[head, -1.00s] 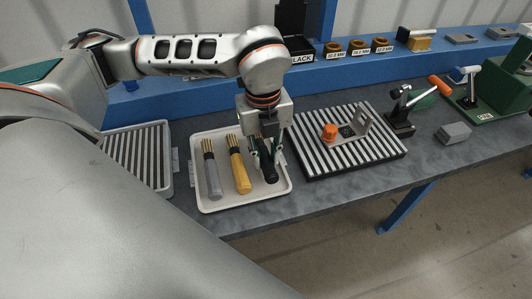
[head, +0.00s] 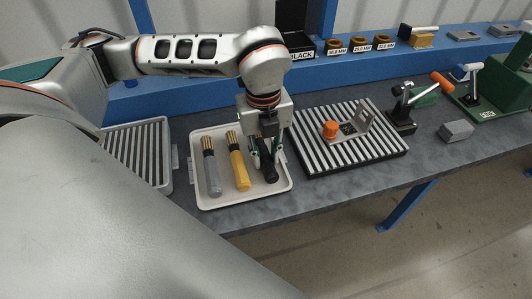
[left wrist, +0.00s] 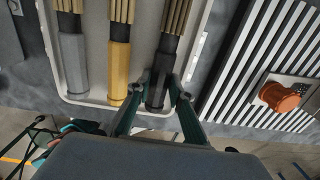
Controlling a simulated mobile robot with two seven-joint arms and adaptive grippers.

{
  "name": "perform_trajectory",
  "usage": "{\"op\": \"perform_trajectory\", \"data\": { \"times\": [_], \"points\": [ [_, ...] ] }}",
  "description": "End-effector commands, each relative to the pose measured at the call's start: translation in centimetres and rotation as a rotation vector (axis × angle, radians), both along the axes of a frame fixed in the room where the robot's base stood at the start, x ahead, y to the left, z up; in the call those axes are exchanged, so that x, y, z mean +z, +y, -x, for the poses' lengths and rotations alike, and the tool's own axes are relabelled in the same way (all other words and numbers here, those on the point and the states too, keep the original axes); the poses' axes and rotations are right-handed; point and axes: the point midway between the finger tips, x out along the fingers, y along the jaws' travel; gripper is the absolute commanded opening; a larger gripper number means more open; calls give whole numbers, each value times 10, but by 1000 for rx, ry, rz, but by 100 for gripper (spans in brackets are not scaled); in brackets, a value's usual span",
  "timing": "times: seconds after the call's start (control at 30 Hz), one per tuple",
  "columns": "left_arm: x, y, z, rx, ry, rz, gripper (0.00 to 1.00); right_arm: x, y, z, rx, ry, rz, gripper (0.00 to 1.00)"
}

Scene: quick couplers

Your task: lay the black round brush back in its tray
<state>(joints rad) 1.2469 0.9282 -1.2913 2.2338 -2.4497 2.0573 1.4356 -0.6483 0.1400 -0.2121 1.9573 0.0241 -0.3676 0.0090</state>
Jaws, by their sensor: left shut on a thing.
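The black round brush (head: 270,172) is in the cream tray (head: 238,203), at its right side, beside the yellow brush (head: 239,170) and the grey brush (head: 211,174). My left gripper (head: 264,162) points down over the tray and is shut on the black brush. In the left wrist view the fingers (left wrist: 160,92) close on either side of the black handle (left wrist: 157,88), with its bristles (left wrist: 174,15) pointing away. I cannot tell whether the brush rests fully on the tray floor. My right gripper is not in view.
A striped black-and-white plate (head: 375,158) with a metal bracket and an orange knob (head: 330,130) stands right of the tray. A grey ribbed tray (head: 137,155) is on the left. A toggle clamp (head: 402,115) and a grey block (head: 456,131) lie farther right.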

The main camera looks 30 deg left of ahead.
Motion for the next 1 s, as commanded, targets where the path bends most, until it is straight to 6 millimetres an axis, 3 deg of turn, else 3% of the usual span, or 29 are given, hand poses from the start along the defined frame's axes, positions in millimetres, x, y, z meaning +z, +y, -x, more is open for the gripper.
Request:
{"op": "perform_trajectory", "data": {
  "times": [0.2,0.23,0.3,0.67,0.83,1.0],
  "points": [
    [-5,0,0,0,0,0,0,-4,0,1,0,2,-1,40],
    [-4,0,0,0,0,0,28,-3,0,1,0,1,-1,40],
    [-4,0,0,0,0,0,40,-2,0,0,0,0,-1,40],
    [0,0,-1,0,-2,1,40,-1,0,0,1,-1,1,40],
    [21,0,-1,0,-5,0,40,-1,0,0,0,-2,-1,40],
    [57,1,0,0,-7,1,40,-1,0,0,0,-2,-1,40]
  ]
}}
